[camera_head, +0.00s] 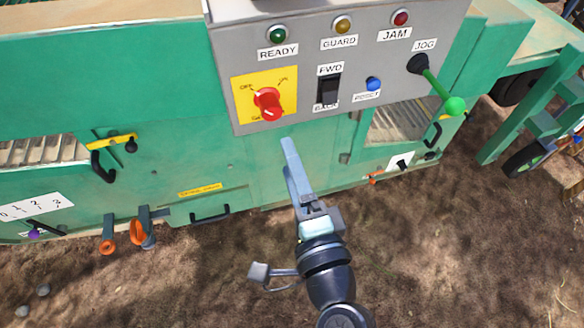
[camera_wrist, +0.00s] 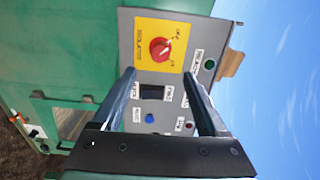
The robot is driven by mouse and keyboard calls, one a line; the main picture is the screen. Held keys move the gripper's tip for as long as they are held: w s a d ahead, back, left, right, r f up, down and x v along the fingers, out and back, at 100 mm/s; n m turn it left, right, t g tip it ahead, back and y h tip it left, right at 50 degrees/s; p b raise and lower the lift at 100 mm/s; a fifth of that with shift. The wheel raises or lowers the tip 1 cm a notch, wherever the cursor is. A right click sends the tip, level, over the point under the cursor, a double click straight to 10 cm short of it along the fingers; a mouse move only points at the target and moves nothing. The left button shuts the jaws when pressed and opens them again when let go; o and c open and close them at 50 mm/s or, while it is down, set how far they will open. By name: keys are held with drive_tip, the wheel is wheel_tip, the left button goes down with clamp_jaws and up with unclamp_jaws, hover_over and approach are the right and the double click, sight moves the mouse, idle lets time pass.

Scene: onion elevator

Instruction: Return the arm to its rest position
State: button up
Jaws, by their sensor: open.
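My gripper (camera_head: 291,168) is in front of the green machine (camera_head: 220,165), below the grey control panel (camera_head: 300,85) in the head view. Its two long fingers point toward the machine and nothing is between them. In the wrist view my gripper (camera_wrist: 160,85) is open, its fingers spread apart, with the control panel seen between and beyond them. The red rotary switch (camera_head: 268,101) on its yellow plate is up and left of my fingertips in the head view. It also shows in the wrist view (camera_wrist: 159,49). My fingers appear apart from the panel.
The panel carries a black rocker switch (camera_head: 328,89), a blue button (camera_head: 373,83) and a green-knobbed jog lever (camera_head: 455,106). Handles (camera_head: 210,215) and orange-ringed parts (camera_head: 138,232) stick out low on the machine. Bare ground (camera_head: 200,290) lies in front. A wheel (camera_head: 522,160) stands at right.

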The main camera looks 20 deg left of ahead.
drive_tip(key=shift+s+d, duration=0.1)
drive_tip(key=shift+s, duration=0.1)
idle(0.4)
drive_tip(key=w+d+r+n+t+h, duration=0.1)
drive_tip(key=w+d+r+n+t, duration=0.15)
drive_tip(key=r, duration=0.65)
drive_tip(key=w+d+r+n+t+h, duration=0.15)
drive_tip(key=r+n, duration=0.25)
drive_tip(key=r, duration=0.5)
drive_tip(key=w+d+r+n+t+h, duration=0.1)
drive_tip(key=w+r+n+t, duration=0.15)
drive_tip(key=r, duration=0.65)
drive_tip(key=s+d+r+n+t+h, duration=0.1)
drive_tip(key=s+d+r+t+h, duration=0.2)
drive_tip(key=r, duration=0.6)
drive_tip(key=s+d+r+n+t+h, duration=0.1)
drive_tip(key=s+r+t+h, duration=0.2)
drive_tip(key=s+r, duration=0.35)
wheel_tip(320, 180, up, 22)
drive_tip(key=w+p, duration=0.1)
drive_tip(key=p, duration=1.9)
